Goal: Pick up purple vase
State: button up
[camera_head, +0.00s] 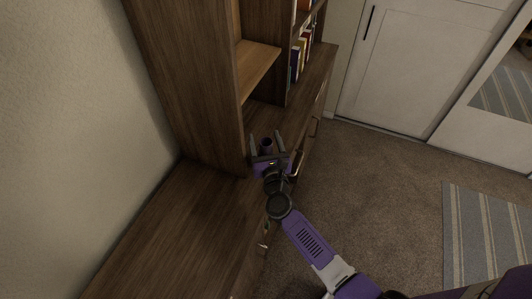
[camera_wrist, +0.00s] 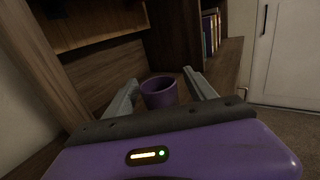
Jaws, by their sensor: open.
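The purple vase (camera_wrist: 160,94) is a small, dark purple, open-topped round pot. In the wrist view it stands upright on the wooden surface, at the middle, in the gap between my two fingers. In the head view the vase (camera_head: 267,144) shows between the fingertips, partly hidden by my gripper. My gripper (camera_head: 266,138) is open, with one grey finger on each side of the vase. In the wrist view the fingers of my gripper (camera_wrist: 160,82) reach about as far as the vase. I cannot tell whether either finger touches it.
A tall wooden shelf unit (camera_head: 185,75) stands to the left of my gripper. Books (camera_head: 299,57) stand on the desk further back; they also show in the wrist view (camera_wrist: 209,34). The near wooden top (camera_head: 170,230) is clear. Carpet lies to the right, with a striped rug (camera_head: 483,235).

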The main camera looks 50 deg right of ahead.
jog(key=shift+w+d, duration=0.3)
jog(key=shift+w, duration=0.15)
grip_shut()
dwell(0.3)
jog(key=shift+s+d+r, duration=0.1)
jog(key=shift+s+r, duration=0.15)
jog(key=shift+r, duration=0.35)
notch_tip(320, 180, up, 6)
jog(key=p, duration=0.4)
jog(key=s+d+b, duration=0.2)
jog(key=s+d, duration=0.1)
jog(key=s, duration=0.6)
jog(key=s+d+b, duration=0.2)
jog(key=s+d, duration=0.1)
jog(key=s, duration=0.6)
jog(key=shift+d+f+b, duration=0.15)
jog(key=shift+d+b, duration=0.05)
jog(key=shift+b, duration=0.2)
